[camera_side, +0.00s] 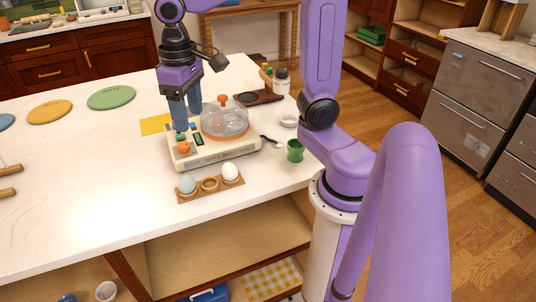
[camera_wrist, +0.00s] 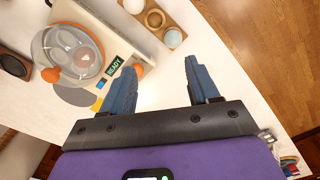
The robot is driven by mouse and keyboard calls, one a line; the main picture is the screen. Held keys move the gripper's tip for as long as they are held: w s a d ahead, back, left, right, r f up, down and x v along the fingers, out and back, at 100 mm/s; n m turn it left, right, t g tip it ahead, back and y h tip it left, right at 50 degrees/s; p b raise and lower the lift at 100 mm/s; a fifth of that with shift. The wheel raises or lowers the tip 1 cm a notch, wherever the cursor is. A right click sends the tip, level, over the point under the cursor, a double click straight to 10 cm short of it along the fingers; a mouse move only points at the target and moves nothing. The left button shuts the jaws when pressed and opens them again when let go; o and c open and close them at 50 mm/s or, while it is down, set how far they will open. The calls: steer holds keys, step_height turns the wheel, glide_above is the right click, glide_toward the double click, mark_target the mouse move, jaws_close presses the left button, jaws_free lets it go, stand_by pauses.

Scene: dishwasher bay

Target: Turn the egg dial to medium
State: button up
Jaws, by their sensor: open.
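The cream egg cooker (camera_side: 228,153) stands on the white counter with a clear dome lid (camera_side: 225,118) on it. Its orange egg dial (camera_side: 184,147) is on the left part of its top; the dial's setting is too small to read. In the wrist view the dial (camera_wrist: 139,70) is partly hidden behind the left finger. My gripper (camera_side: 189,122) points down over the cooker's left end, open and empty. In the wrist view my gripper (camera_wrist: 160,67) has its fingers wide apart, with the dial close to the left finger, not centred between them. Whether they touch is unclear.
A wooden egg holder (camera_side: 209,185) with two eggs sits in front of the cooker. A green egg cup (camera_side: 295,150), a spoon (camera_side: 270,141) and a white bowl (camera_side: 289,121) lie to the right. A green READY display (camera_wrist: 115,66) is beside the dial.

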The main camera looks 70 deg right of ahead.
steer(key=s+f+n, duration=0.3)
steer(key=s+n, duration=0.2)
steer(key=s, duration=0.3)
steer(key=s+f+n, duration=0.4)
steer(key=s+n, duration=0.2)
steer(key=s, duration=0.3)
steer(key=shift+s, duration=0.25)
steer(key=shift+c, duration=0.2)
stand_by(1.5)
